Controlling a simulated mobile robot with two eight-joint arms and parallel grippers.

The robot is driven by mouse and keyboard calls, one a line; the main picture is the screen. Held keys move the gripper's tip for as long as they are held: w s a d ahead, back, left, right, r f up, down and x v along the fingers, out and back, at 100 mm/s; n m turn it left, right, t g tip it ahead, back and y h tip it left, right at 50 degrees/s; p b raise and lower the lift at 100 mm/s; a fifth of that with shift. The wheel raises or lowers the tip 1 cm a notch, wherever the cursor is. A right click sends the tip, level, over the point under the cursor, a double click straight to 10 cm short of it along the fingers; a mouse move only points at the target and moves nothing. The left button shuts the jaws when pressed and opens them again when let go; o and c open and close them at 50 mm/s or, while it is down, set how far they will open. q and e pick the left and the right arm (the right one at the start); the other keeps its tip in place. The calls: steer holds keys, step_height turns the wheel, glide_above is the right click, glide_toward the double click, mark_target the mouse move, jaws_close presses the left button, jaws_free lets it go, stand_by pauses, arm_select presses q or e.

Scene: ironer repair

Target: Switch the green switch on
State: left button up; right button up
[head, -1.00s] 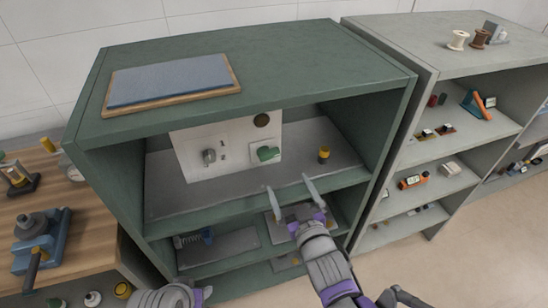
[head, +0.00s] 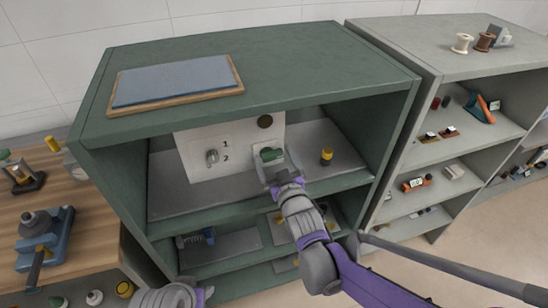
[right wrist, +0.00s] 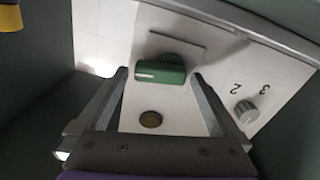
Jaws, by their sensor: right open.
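The green switch (head: 270,154) is a green knob on a white plate, on the white panel (head: 205,165) inside the green cabinet. In the right wrist view the green switch (right wrist: 160,70) has a pale mark at one end and lies between the fingertips. My right gripper (head: 273,165) is open at the switch, with one finger to each side of it in the right wrist view (right wrist: 158,80). I cannot tell whether the fingers touch it. My left gripper (head: 205,293) is only partly seen at the bottom edge; its fingers are hidden.
A grey numbered dial (head: 212,157) sits left of the switch; it also shows in the right wrist view (right wrist: 246,111). A dark round part (head: 265,121) is above the switch. A yellow-topped object (head: 326,157) stands on the shelf to the right. The cabinet's top (head: 290,70) overhangs the panel.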

steer(key=c, duration=1.3)
steer(key=shift+f+m+b, duration=0.2)
steer(key=shift+m+b, duration=0.15)
steer(key=shift+m, duration=0.85)
steer(key=o, duration=1.3)
steer(key=shift+d, duration=0.1)
steer(key=v, duration=1)
steer(key=shift+s+b, duration=0.3)
steer(key=shift+s, duration=0.1)
